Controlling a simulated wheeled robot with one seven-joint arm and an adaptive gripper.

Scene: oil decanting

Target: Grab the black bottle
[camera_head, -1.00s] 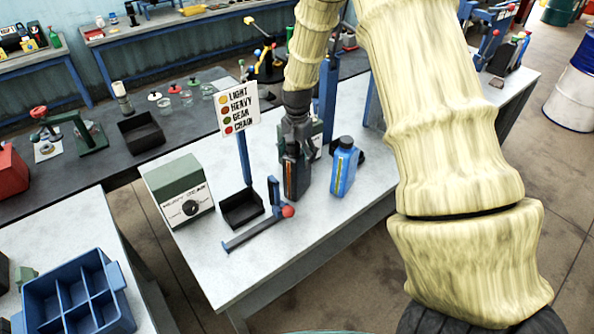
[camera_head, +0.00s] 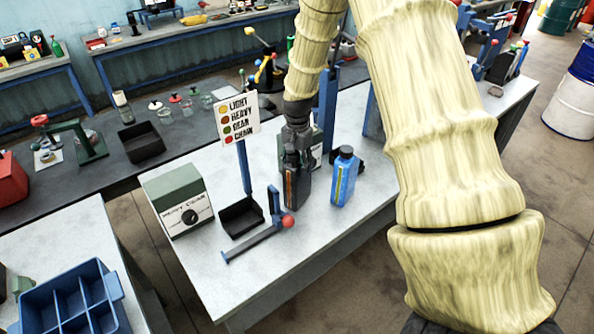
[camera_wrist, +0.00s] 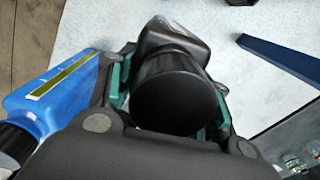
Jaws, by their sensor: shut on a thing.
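The black bottle (camera_head: 297,187) stands upright on the white workbench (camera_head: 300,250) in the head view, with a narrow coloured stripe on its side. My gripper (camera_head: 296,150) comes down from above and is shut on its top. In the wrist view the round black cap (camera_wrist: 178,100) of the bottle sits between my two fingers (camera_wrist: 170,95), with their green pads at either side of it. The bottle's lower body is partly hidden by the cap in that view.
A blue bottle (camera_head: 344,178) stands close at the right; it also shows in the wrist view (camera_wrist: 55,92). A small black tray (camera_head: 241,218), a blue lever with a red knob (camera_head: 288,221), a label sign (camera_head: 239,118) and a green-white box (camera_head: 180,200) stand to the left.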

